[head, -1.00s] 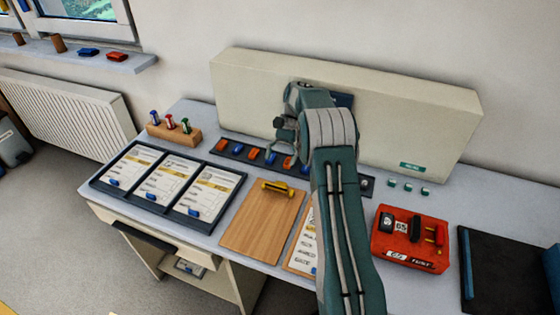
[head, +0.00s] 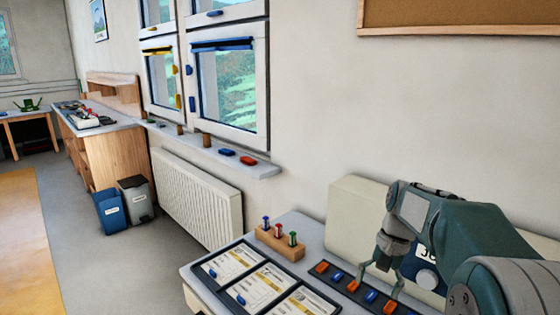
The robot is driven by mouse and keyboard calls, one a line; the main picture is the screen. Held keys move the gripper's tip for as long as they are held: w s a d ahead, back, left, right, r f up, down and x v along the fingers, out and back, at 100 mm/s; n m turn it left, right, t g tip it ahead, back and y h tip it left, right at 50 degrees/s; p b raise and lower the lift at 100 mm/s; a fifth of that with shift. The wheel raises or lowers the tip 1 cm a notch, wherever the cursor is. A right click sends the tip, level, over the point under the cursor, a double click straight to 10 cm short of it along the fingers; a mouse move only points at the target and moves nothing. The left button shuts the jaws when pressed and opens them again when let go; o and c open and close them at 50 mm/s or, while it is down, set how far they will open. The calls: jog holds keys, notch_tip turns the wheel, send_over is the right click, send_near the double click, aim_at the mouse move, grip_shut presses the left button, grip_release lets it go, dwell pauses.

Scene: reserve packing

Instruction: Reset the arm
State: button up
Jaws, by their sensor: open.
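My arm reaches in from the lower right of the head view. My gripper (head: 380,285) points down with its fingers apart, over or just in front of a dark strip (head: 333,285) that bears orange and blue pieces. I see nothing held between the fingers. I cannot tell whether the fingertips touch the strip or its pieces. A pale box (head: 352,205) stands against the wall behind my arm, which hides much of it.
Framed cards (head: 262,262) lie on the desk left of the strip. A wooden block (head: 280,243) with several coloured stamps stands behind them. A radiator (head: 197,195), bins (head: 109,214) and another workbench (head: 118,152) are farther left. Open floor (head: 90,260) lies at left.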

jog(key=s+a+r+n+t+h, duration=0.1)
jog(key=s+a+n+t, duration=0.1)
jog(key=s, duration=0.8)
jog(key=s+a+r+n+t+h, duration=0.1)
jog(key=s+a+n+t, duration=0.2)
jog(key=s, duration=0.8)
jog(key=t, duration=0.2)
jog(key=shift+s+r+n+t+h, duration=0.15)
jog(key=shift+s+n+t+h, duration=0.15)
jog(key=shift+n, duration=0.1)
